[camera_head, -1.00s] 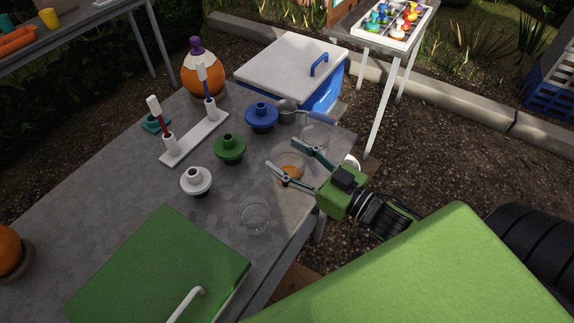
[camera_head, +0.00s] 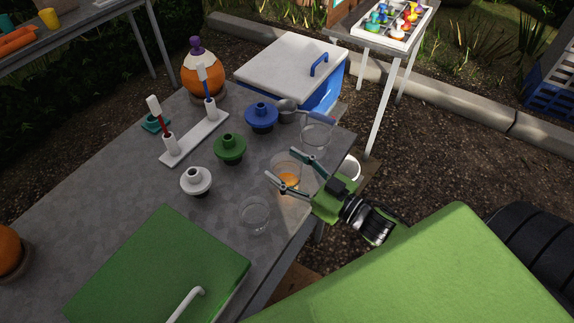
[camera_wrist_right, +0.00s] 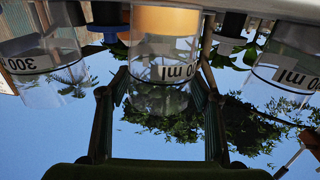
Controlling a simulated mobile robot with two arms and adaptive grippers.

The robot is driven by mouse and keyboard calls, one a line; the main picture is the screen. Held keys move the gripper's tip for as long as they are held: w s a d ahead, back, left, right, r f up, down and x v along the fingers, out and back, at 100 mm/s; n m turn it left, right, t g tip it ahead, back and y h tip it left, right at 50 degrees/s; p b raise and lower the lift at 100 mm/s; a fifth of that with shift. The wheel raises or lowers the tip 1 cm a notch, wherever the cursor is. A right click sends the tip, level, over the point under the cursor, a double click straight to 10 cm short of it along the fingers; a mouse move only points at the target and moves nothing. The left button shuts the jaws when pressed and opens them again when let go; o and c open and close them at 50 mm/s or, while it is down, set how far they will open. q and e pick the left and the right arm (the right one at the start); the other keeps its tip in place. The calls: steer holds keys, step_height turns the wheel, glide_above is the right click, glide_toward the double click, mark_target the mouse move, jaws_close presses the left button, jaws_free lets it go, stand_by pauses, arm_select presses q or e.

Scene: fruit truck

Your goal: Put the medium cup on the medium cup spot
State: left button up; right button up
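Three clear cups stand along the right edge of the grey table: a far cup (camera_head: 317,132), a middle cup (camera_head: 284,160) with orange at its base, and a near cup (camera_head: 255,216). I cannot tell for sure which is the medium one, nor identify its spot. My right gripper (camera_head: 283,166) is open, with its fingers on either side of the middle cup. In the right wrist view, which looks upside down, the middle cup (camera_wrist_right: 160,75) is between the open fingers, with small gaps. There the left cup (camera_wrist_right: 45,70) reads 300. My left gripper is not in view.
White (camera_head: 196,182), green (camera_head: 230,149) and blue (camera_head: 262,117) knobbed pieces stand left of the cups. Bare table lies between.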

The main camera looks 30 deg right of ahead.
steer(key=shift+o, duration=0.6)
steer(key=shift+r, duration=0.2)
steer(key=shift+s+d+f, duration=0.1)
steer(key=shift+s+f, duration=0.05)
steer(key=shift+s, duration=0.15)
steer(key=b+v, duration=0.1)
steer(key=v, duration=1)
steer(key=s+d+f+m+g+h, duration=0.1)
steer(key=s+d+f+g+h, duration=0.15)
steer(key=f, duration=0.75)
steer(key=s+d+f+m+g+h, duration=0.1)
steer(key=d+f+m+h, duration=0.15)
steer(key=f, duration=0.85)
steer(key=s+d+f+g+h, duration=0.2)
steer(key=d+f, duration=0.1)
steer(key=f, duration=0.7)
steer(key=s+a+f+g, duration=0.5)
steer(key=s+f, duration=0.6)
steer(key=s+a+f+n+g, duration=0.1)
steer(key=s+a+f+g, duration=0.4)
steer(key=s+f, duration=0.7)
steer(key=shift+s+a+f, duration=0.2)
steer(key=shift+a+f, duration=0.05)
steer(key=shift+a, duration=0.55)
